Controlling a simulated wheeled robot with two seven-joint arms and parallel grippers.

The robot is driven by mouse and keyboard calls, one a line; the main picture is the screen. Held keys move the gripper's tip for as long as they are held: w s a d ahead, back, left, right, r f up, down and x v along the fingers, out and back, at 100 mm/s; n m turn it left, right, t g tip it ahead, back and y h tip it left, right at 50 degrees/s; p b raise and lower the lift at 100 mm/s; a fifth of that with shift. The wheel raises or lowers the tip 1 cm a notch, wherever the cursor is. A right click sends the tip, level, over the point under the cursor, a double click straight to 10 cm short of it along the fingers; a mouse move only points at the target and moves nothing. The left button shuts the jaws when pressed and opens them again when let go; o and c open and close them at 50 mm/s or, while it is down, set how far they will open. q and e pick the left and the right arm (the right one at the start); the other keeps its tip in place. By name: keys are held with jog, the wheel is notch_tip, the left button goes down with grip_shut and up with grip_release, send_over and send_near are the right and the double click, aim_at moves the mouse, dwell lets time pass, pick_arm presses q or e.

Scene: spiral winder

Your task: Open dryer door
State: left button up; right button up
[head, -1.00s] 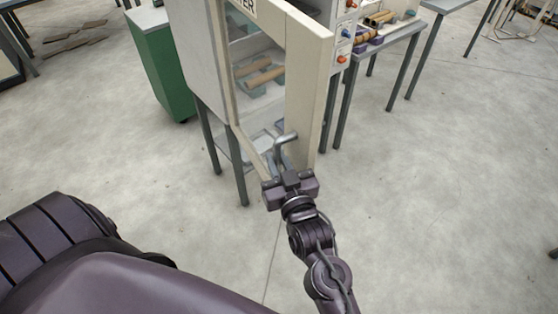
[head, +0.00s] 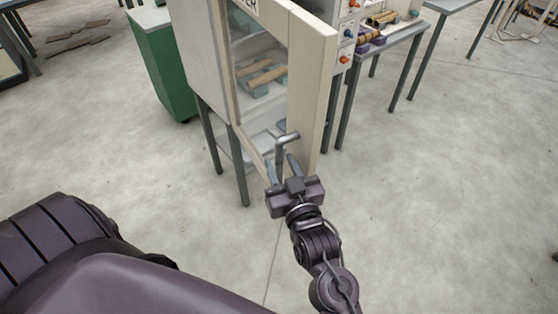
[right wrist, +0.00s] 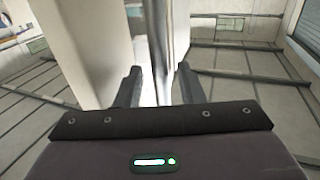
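The dryer door (head: 309,85) is a cream frame around a clear pane, on the front of a pale cabinet on legs. A grey metal bar handle (head: 288,138) stands out from its lower right part; it also shows in the right wrist view (right wrist: 158,40). My right gripper (head: 282,172) is at the handle. In the right wrist view its two dark fingers (right wrist: 159,88) are apart, with the bar between them and gaps showing beside it. Whether the door stands ajar is hard to tell. My left gripper is out of view.
Behind the pane, brown tubes (head: 262,75) lie on a shelf. A green cabinet (head: 160,62) stands to the left. To the right are a panel with knobs (head: 346,33) and a bench (head: 404,32). The floor in front is clear.

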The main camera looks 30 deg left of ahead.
jog(key=b+v, duration=0.1)
jog(key=v, duration=0.5)
jog(key=shift+b, duration=0.3)
